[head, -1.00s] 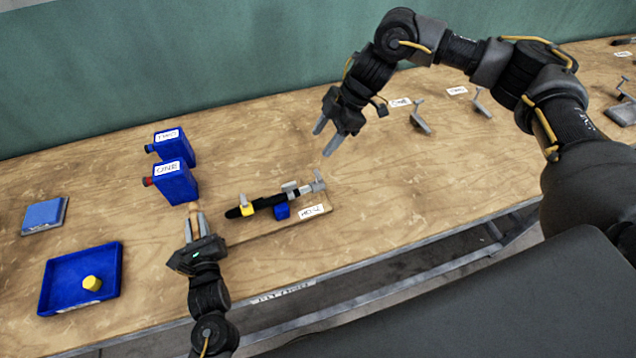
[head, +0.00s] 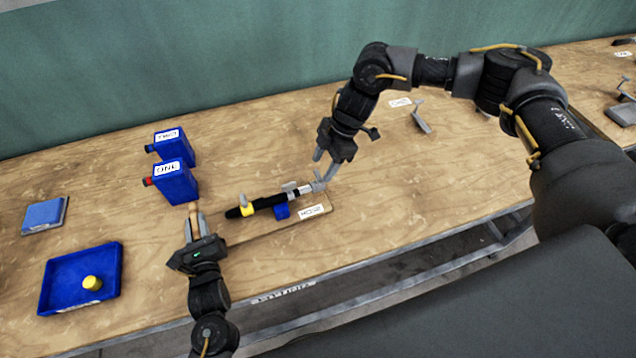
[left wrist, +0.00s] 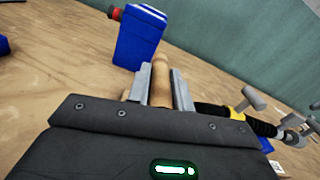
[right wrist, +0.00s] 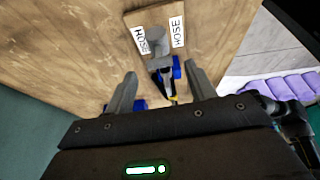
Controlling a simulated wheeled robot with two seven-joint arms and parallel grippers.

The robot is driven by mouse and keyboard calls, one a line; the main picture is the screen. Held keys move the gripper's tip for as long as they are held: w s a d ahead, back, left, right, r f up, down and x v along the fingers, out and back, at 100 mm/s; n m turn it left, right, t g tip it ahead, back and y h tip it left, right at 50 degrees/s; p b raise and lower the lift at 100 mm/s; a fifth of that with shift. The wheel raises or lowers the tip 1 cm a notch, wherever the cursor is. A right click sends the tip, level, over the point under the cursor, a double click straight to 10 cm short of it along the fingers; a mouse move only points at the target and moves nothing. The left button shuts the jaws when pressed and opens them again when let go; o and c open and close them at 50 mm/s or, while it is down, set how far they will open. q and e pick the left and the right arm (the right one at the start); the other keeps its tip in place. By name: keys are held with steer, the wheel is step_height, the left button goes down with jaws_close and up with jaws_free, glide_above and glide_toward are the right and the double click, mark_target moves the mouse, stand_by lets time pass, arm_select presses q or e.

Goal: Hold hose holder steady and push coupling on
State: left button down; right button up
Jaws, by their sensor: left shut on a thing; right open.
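The hose holder is a wooden board (head: 262,226) marked HOSE, bearing a black hose (head: 268,201) with a yellow clamp (head: 246,209) and a blue block (head: 281,212). A grey coupling (head: 318,187) stands at the hose's right end; whether it is seated on the hose is unclear. My left gripper (head: 194,216) is shut on a tan wooden handle (left wrist: 161,82) at the board's left end. My right gripper (head: 323,170) is open, its fingers pointing down beside the coupling. In the right wrist view the grey coupling (right wrist: 157,42) lies between and beyond the spread fingers.
Two blue canisters (head: 177,184) (head: 175,148) stand behind the holder. A blue tray (head: 60,301) with a yellow piece (head: 92,283) and a blue pad (head: 45,215) lie at the left. Grey levers (head: 421,122) stand at the back right.

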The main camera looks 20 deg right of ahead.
mark_target(318, 174)
steer(key=shift+x, duration=2.2)
steer(key=c, duration=1.1)
